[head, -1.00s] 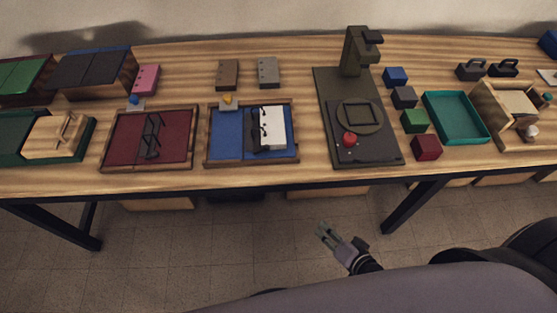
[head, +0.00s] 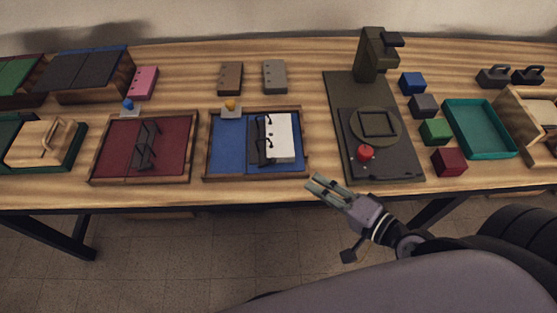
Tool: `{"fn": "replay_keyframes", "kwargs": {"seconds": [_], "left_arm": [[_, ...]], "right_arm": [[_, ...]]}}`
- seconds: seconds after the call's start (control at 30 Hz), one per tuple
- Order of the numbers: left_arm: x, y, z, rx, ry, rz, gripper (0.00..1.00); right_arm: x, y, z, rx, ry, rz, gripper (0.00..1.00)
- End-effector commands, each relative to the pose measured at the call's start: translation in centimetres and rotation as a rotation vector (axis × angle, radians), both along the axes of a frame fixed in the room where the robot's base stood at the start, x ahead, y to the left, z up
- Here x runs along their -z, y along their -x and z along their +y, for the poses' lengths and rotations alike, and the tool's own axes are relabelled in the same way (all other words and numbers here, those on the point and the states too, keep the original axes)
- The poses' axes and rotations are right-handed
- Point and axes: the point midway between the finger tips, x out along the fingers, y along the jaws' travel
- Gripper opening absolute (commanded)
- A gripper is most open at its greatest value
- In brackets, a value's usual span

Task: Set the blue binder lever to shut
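The blue binder (head: 227,144) lies open in a wooden-edged tray, with a white paper stack (head: 282,138) on its right side. Dark metal rings (head: 264,137) stand along the paper's left edge. A small grey block with a yellow-orange knob (head: 231,105) sits at the binder's back left edge; I cannot tell which part is the lever or how it is set. My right gripper (head: 313,184) is just right of and in front of the binder's front right corner, apart from it. Its fingers look parted and empty. My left gripper is not in view.
A red binder (head: 119,143) with a blue knob (head: 128,105) lies to the left. A dark machine (head: 395,165) with a red knob (head: 365,153) stands to the right, close to my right gripper. Coloured cubes and a teal tray (head: 507,148) are farther right.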

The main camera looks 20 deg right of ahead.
Motion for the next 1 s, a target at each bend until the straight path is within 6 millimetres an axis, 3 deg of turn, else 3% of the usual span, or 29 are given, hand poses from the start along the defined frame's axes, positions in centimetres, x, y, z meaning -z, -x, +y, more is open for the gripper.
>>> {"fn": "replay_keyframes", "kwargs": {"seconds": [0.2,0.6,0.8,1.0], "left_arm": [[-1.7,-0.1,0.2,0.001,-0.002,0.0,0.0],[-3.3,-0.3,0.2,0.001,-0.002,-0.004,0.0],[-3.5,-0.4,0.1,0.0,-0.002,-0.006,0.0],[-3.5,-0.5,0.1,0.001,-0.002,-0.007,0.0]], "right_arm": [[0.5,-3.4,1.7,0.003,-0.003,-0.005,0.25],[2.8,-9.8,5.1,-0.001,-0.002,-0.001,0.25],[3.4,-11.2,5.8,-0.002,0.0,0.0,0.25],[3.5,-11.5,6.0,-0.003,0.0,0.0,0.25]]}}
